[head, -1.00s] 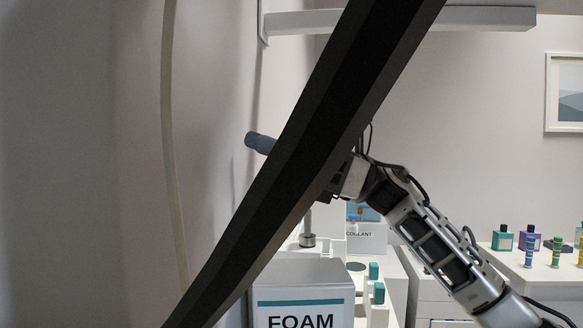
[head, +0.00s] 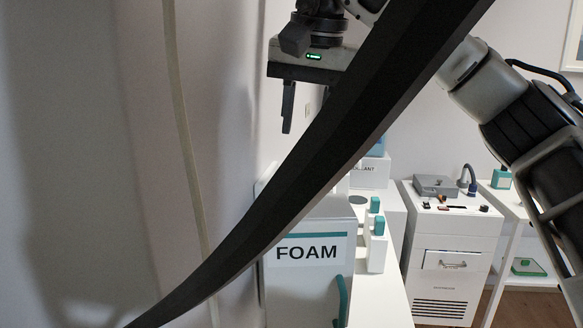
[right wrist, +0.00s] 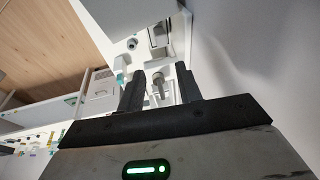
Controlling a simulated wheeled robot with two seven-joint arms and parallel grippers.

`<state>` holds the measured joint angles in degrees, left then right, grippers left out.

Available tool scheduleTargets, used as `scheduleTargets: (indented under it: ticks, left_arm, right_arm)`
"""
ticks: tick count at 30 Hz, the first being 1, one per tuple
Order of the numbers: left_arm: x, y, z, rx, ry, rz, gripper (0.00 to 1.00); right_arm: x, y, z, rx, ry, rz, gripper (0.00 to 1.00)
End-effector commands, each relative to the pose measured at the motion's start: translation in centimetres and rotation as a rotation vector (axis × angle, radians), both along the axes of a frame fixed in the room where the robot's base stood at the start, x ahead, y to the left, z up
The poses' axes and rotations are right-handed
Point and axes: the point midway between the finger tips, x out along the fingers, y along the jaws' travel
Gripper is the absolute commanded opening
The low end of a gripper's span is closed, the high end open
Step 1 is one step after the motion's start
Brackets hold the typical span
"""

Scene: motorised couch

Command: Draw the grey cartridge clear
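My right gripper (head: 289,118) hangs in the upper middle of the head view, pointing down; the black beam hides part of it. In the right wrist view its two dark fingers (right wrist: 159,76) are apart, so it is open. A small grey cylinder (right wrist: 157,86) stands in a white holder (right wrist: 170,70) and appears in the gap beyond the fingers, with no visible contact. I cannot tell for sure that this is the grey cartridge. In the head view that spot is hidden behind the beam. My left gripper is not in view.
A thick black beam (head: 345,150) crosses the head view diagonally. Behind it stand a white FOAM box (head: 308,275), teal-capped bottles (head: 376,225) and a white counter (head: 385,300). A white cabinet (head: 455,240) with small items is at right. A wall closes off the left.

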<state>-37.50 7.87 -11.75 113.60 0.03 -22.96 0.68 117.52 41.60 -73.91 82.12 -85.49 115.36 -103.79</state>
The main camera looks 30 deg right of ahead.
Motion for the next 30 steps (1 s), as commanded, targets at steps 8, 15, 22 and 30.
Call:
scheduleTargets:
  ticks: [8,15,22,30]
  left_arm:
    - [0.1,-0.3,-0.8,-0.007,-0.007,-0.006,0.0]
    - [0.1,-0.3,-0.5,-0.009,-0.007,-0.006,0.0]
    - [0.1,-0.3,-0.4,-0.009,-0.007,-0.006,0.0]
    - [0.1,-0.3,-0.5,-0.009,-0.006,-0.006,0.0]
  right_arm:
    - [1.6,0.0,-5.7,0.005,0.005,0.002,0.35]
    - [2.8,-0.1,-9.8,0.003,0.004,0.001,0.35]
    - [3.7,-0.1,-12.7,0.005,0.002,0.0,0.35]
    - [4.0,-0.1,-13.6,0.006,0.0,0.001,0.35]
